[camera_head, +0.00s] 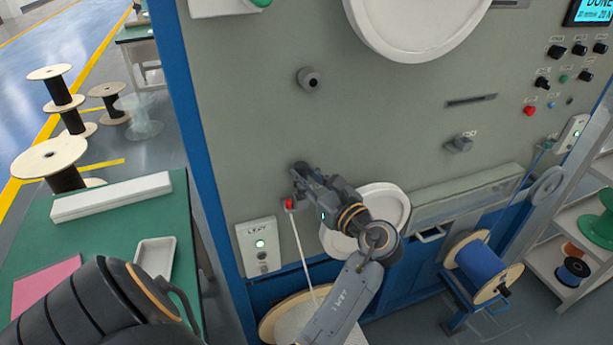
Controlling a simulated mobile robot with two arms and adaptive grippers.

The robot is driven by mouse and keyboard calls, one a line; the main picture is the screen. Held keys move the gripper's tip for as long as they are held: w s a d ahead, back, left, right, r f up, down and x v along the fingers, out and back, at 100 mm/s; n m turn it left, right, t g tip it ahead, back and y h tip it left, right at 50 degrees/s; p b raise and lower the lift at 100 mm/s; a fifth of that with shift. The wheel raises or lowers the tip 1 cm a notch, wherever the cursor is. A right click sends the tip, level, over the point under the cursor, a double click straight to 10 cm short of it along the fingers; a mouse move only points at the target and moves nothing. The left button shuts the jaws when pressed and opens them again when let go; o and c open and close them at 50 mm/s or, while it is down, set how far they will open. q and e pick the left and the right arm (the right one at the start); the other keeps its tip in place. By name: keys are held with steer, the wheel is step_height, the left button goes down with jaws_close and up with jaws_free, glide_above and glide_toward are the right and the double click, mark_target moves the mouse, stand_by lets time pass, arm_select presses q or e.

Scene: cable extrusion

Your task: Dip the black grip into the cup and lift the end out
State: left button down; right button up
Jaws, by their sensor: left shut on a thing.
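My left gripper (298,188) is in front of the grey machine panel (240,120), left of a round white part (397,203). It is shut at the upper end of a white cable (300,245). A small red piece (289,204) shows just below the fingertips, at the cable's top. The cable hangs down to a pale spool (268,322) at the bottom. A black grip cannot be told apart from the dark fingers. I cannot make out a cup. My right gripper is not in view.
A white box with a green light (259,240) is on the panel below left of my gripper. A blue-wound spool (480,262) stands at lower right. A green table (110,230) with a white tray (155,254) is at left. The panel above my gripper is mostly clear.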

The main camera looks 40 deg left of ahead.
arm_select(q)
steer(key=shift+f+b, duration=0.35)
steer(key=shift+b, duration=0.05)
steer(key=shift+f, duration=0.85)
steer(key=shift+f, duration=0.35)
stand_by(0.5)
steer(key=shift+r+p, duration=2.2)
steer(key=shift+p, duration=0.75)
steer(key=shift+f, duration=0.15)
